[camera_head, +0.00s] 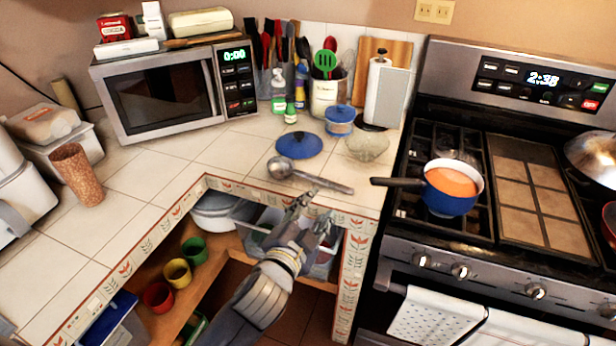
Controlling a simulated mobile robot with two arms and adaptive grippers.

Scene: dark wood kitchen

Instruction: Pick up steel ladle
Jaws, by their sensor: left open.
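The steel ladle (311,178) lies on the tiled counter near its front edge. Its round bowl is at the left, and its handle runs right and slightly toward the front. My left gripper (314,208) is open and empty. It appears just in front of the counter edge, below the ladle's handle in the picture, with its fingers pointing up toward it. A small gap shows between the fingertips and the handle. My right gripper is not in view.
A blue lid (299,145) lies just behind the ladle, with a glass bowl (367,147) to its right. A blue pot (450,188) sits on the stove, its handle pointing left toward the counter. Open shelves below hold colored cups (178,272). The left counter has free room.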

